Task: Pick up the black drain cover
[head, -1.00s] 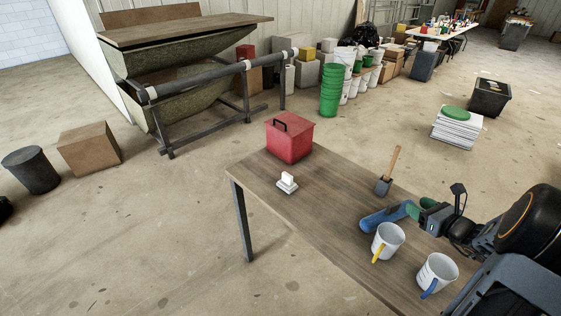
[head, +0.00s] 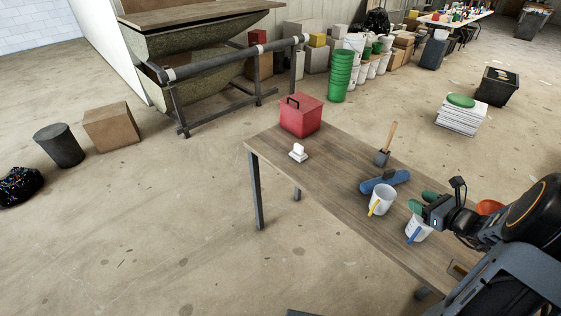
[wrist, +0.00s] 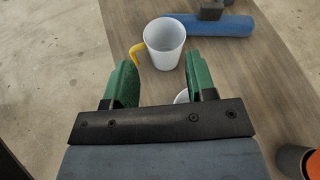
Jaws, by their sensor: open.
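I cannot make out a black drain cover for certain in either view. My gripper (head: 424,203) is above the wooden table at the right of the head view. Its green fingers stand apart with nothing held, as the wrist view also shows (wrist: 160,75). A white cup with a blue handle (head: 416,232) is just below the gripper, partly hidden by it. A white cup with a yellow handle (head: 381,200) stands to its left; in the wrist view it is beyond the fingertips (wrist: 166,46).
The table (head: 335,183) also holds a blue roll (head: 378,182), a wooden-handled tool (head: 385,150), a white knobbed block (head: 298,153) and a red box (head: 301,118). An orange-rimmed dark cylinder (wrist: 298,161) is at the wrist view's lower right. Open floor lies left of the table.

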